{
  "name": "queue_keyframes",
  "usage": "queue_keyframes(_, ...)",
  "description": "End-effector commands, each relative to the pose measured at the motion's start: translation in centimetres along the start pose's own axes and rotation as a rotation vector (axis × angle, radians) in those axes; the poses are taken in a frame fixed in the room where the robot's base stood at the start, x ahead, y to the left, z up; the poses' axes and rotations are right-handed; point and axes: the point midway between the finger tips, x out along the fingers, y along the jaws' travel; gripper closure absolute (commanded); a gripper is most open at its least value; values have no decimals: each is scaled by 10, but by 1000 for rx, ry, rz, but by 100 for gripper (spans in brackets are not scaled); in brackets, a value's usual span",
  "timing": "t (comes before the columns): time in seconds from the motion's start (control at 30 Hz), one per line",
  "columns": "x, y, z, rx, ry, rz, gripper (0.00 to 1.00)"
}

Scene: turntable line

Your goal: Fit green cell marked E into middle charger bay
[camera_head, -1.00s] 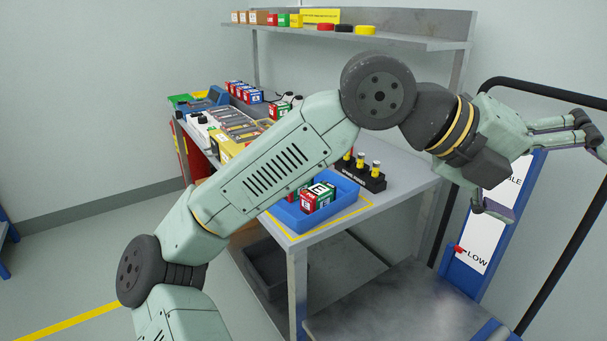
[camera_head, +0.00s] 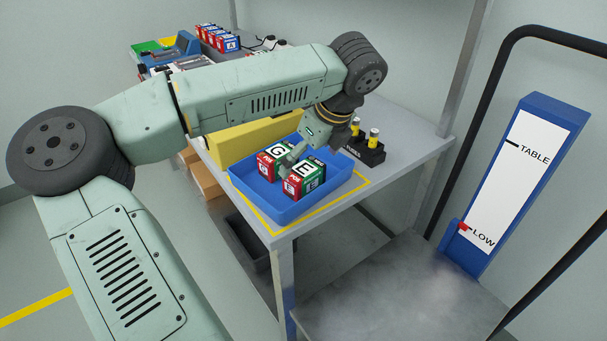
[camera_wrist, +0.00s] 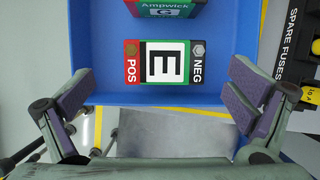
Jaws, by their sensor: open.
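The green cell marked E (camera_head: 306,178) has a red end and stands in a blue tray (camera_head: 279,211) on the table. In the wrist view the E cell (camera_wrist: 165,62) shows its top, with POS at the left and NEG at the right. My gripper (camera_head: 299,158) is above the tray, over the cells. In the wrist view my open gripper (camera_wrist: 163,100) has one finger on each side of the E cell, apart from it and slightly nearer the lower edge. A second cell marked G (camera_head: 275,163) stands beside it. The charger bays cannot be made out behind my arm.
A black spare fuses holder (camera_head: 364,152) stands right of the tray; it also shows in the wrist view (camera_wrist: 291,62). A yellow block (camera_head: 228,145) is left of the tray. Several red-and-blue cells (camera_head: 216,38) stand at the back. A TABLE/LOW sign (camera_head: 518,178) is at right.

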Motion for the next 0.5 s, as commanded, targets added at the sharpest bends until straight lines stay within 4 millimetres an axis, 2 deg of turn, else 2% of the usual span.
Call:
queue_keyframes(0.17,12,-1,-2,1,3,-1,2)
queue_keyframes(0.4,47,-4,-6,2,5,-1,2)
queue_keyframes(0.5,55,-4,-6,2,3,-2,2)
